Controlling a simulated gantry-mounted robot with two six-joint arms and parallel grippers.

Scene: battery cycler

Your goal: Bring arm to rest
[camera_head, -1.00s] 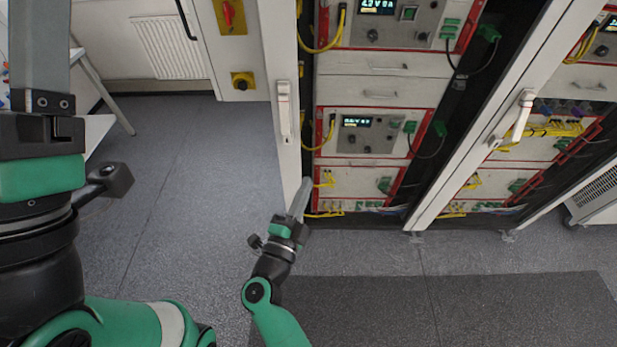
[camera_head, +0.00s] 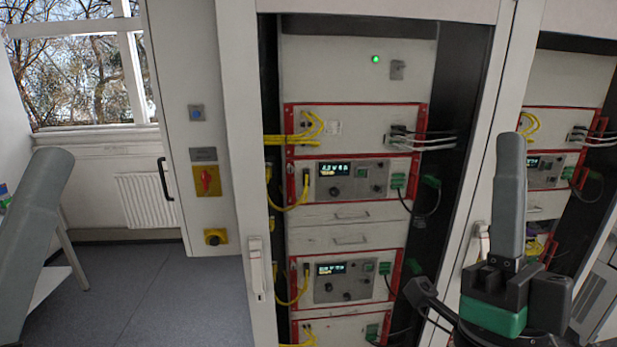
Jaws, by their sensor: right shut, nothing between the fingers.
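My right gripper (camera_head: 510,150) rises at the right of the picture. Its grey fingers are closed together and point up, above a black and green wrist (camera_head: 492,314). Nothing is held in it. It appears in front of the white frame post between two cycler cabinets and hides part of the right one. At the left edge, a grey finger part of my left gripper (camera_head: 50,165) leans upward. The rest of that gripper is cut off, so its opening cannot be judged.
The battery cycler cabinet (camera_head: 352,230) stands ahead with red-edged modules, yellow cables and lit displays. A white panel with a red switch (camera_head: 207,181) is left of it. A window (camera_head: 80,75) and radiator (camera_head: 146,201) are behind. Grey floor (camera_head: 150,290) is clear at lower left.

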